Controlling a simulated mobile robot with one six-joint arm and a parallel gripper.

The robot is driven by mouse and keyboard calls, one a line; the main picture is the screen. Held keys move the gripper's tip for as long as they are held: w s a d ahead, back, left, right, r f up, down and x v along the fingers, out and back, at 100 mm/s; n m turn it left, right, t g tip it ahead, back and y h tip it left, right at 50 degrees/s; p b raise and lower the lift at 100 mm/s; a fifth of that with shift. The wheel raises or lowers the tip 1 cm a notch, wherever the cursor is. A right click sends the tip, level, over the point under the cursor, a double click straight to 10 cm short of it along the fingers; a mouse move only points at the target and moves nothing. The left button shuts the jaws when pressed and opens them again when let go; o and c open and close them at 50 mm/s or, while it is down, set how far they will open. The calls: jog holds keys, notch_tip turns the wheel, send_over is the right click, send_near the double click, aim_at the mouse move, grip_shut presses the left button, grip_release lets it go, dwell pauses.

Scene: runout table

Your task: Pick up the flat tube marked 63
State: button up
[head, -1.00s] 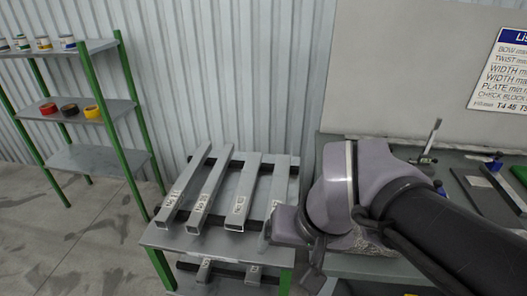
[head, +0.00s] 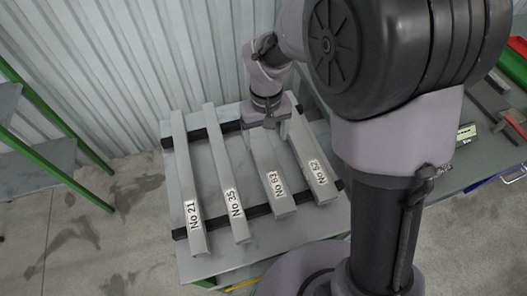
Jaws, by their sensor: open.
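The flat grey tube marked No 63 (head: 271,165) lies on the runout table, third from the left among the tubes in the head view. Its label is near its front end. My gripper (head: 265,136) is open over the far part of this tube, pointing down, with one finger to each side of it in the picture. The far end of the tube is hidden behind my gripper. I cannot tell how far the fingertips are above the tube or whether they touch it.
Tubes No 21 (head: 186,185) and No 35 (head: 222,170) lie to the left, and No 52 (head: 312,160) lies close on the right. Dark cross bars (head: 260,211) carry them on the grey table (head: 215,266). A green-framed shelf (head: 40,160) stands at left.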

aim_at(263, 151)
jog(key=f+b, duration=0.1)
jog(key=f, duration=0.1)
jog(key=f+b, duration=0.1)
jog(key=f, duration=0.3)
jog(key=shift+w+a+f+b, duration=0.2)
jog(key=shift+a+b, duration=0.1)
jog(key=shift+b, duration=0.1)
jog(key=shift+s+r, duration=0.1)
jog(key=shift+r, duration=0.05)
jog(key=shift+c, duration=1.1)
grip_shut()
